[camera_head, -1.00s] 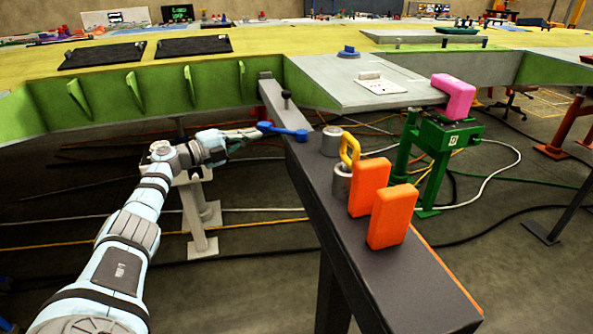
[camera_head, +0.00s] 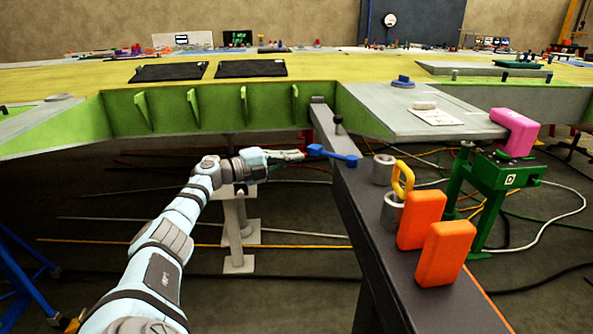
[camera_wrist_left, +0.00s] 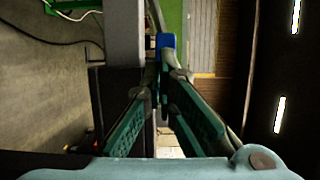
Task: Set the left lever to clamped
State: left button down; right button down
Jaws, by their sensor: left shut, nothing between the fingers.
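The blue lever (camera_head: 335,155) lies across the dark grey beam (camera_head: 375,225) in the head view, its left end sticking out past the beam's left edge. In the left wrist view a blue part (camera_wrist_left: 166,41) shows just beyond the fingertips. My left gripper (camera_head: 303,154) is at the left end of the blue lever; I cannot tell whether it touches. In the left wrist view its green-padded fingers (camera_wrist_left: 164,76) converge, shut with nothing between them. My right gripper is not in view.
A black-knobbed pin (camera_head: 338,124) stands behind the lever. The green-ribbed wing edge (camera_head: 215,105) runs behind my arm. A pink block (camera_head: 514,132) rests on a green stand (camera_head: 490,172).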

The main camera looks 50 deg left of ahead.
pick_arm(q)
jog(key=v, duration=0.5)
jog(key=shift+s, duration=0.15)
dwell(0.3)
